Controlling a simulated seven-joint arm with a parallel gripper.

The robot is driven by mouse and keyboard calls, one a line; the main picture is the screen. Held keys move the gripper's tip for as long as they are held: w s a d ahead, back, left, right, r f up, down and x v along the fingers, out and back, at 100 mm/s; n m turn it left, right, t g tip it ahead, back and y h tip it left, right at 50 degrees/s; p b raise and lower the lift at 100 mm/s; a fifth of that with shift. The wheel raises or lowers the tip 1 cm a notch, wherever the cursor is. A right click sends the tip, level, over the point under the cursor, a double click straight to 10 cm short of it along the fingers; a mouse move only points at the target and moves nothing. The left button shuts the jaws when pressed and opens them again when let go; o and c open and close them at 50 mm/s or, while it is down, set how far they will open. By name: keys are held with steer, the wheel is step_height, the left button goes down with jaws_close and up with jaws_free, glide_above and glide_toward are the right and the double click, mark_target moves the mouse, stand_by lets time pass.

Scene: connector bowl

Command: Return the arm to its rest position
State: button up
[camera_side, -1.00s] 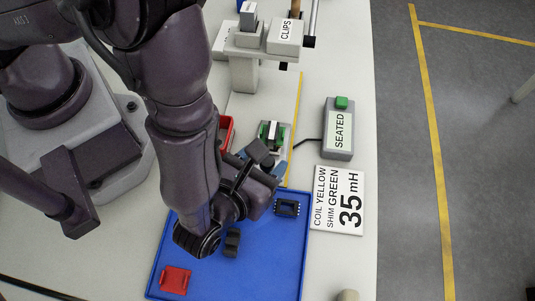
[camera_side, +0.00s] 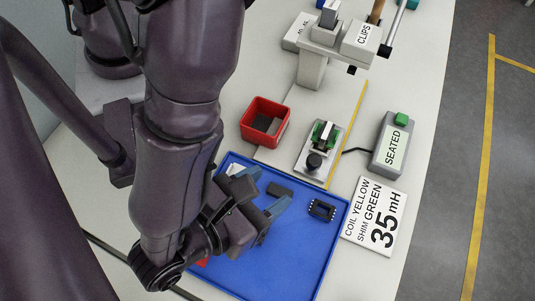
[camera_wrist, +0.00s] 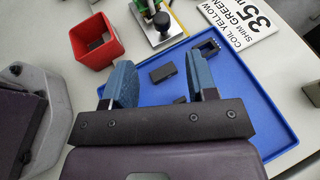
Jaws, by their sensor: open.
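My gripper (camera_side: 263,190) is over the blue tray (camera_side: 325,255) in the side view, its blue fingers pointing toward the back of the tray. In the wrist view my gripper (camera_wrist: 161,65) has its two fingers wide apart with nothing held between them. A dark block (camera_wrist: 162,73) lies on the tray, seen through the gap between the fingers. Part of the tray and a red piece (camera_side: 203,262) are hidden behind my arm in the side view.
Behind the tray stand a red bin (camera_side: 265,122) with a dark piece inside and a fixture (camera_side: 320,150) holding a green and white part. A SEATED box (camera_side: 392,145), a label card (camera_side: 375,215) and a CLIPS stand (camera_side: 335,35) are near. A black part (camera_side: 321,210) lies on the tray.

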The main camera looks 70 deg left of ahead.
steer(key=shift+s+a+f+n+g+y, duration=0.15)
steer(key=shift+s+a+f+g+y, duration=0.2)
steer(key=shift+a, duration=0.25)
steer(key=shift+s+a+f+n+g+y, duration=0.15)
steer(key=shift+s+a+f+g+y, duration=0.15)
steer(key=shift+a+f+g, duration=0.2)
steer(key=shift+a+r+n+g+y, duration=0.25)
steer(key=shift+a+n+g+y, duration=0.05)
steer(key=shift+a, duration=0.15)
steer(key=shift+a+r+n+g+y, duration=0.2)
steer(key=shift+a+n+g+y, duration=0.1)
steer(key=shift+a, duration=0.15)
steer(key=w+a+r+n+g+h, duration=0.2)
steer(key=w+a+r+n+h, duration=0.1)
steer(key=a+r+n, duration=0.9)
steer(key=w+a+r+n+g+h, duration=0.2)
steer(key=w+a+r+n+h, duration=0.2)
steer(key=a+r+n, duration=0.8)
step_height(320, 180, up, 4)
steer(key=n, duration=0.5)
steer(key=shift+w+n, duration=0.2)
steer(key=shift+n, duration=0.1)
steer(key=shift+a+f+h, duration=0.1)
steer(key=shift+h, duration=0.15)
